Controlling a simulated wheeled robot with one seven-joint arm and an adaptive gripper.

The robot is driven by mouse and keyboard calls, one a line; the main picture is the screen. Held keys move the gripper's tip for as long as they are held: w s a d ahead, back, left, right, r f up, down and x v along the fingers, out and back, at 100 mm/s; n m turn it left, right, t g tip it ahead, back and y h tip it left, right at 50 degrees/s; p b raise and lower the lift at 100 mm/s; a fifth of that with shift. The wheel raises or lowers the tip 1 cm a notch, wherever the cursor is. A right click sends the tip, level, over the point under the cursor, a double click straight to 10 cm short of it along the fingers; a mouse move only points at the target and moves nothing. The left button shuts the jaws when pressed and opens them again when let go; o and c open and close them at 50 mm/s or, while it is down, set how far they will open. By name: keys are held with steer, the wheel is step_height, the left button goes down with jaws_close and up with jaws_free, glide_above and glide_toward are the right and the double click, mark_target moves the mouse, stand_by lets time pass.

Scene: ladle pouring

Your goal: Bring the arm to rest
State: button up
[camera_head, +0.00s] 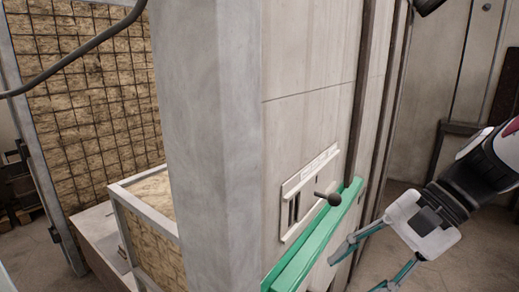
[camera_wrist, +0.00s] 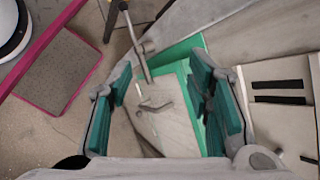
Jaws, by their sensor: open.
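My gripper (camera_head: 353,274) is at the lower right of the head view, its two thin teal-lined fingers spread apart. In the wrist view the teal finger pads (camera_wrist: 164,108) stand wide apart with nothing gripped. A pale surface with a small grey lever-like piece (camera_wrist: 157,106) shows in the gap, behind the fingers; whether they touch it I cannot tell. My arm reaches in from the right edge of the head view. The gripper is to the right of a green ledge (camera_head: 310,250) and apart from a dark ball-ended lever (camera_head: 332,199).
A tall grey pillar (camera_head: 215,140) and pale wall stand left of the arm. A slotted white panel (camera_head: 309,192) sits on the wall, and slots also show in the wrist view (camera_wrist: 280,98). Straw-filled mesh panels (camera_head: 90,100) are at far left. Open floor lies at lower right.

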steer(key=s+d+r+n+t+h, duration=0.3)
steer(key=s+d+n+t+h, duration=0.1)
steer(key=n+h, duration=0.4)
steer(key=shift+s+n+t, duration=0.8)
steer(key=shift+s+n, duration=0.1)
steer(key=shift+s, duration=0.1)
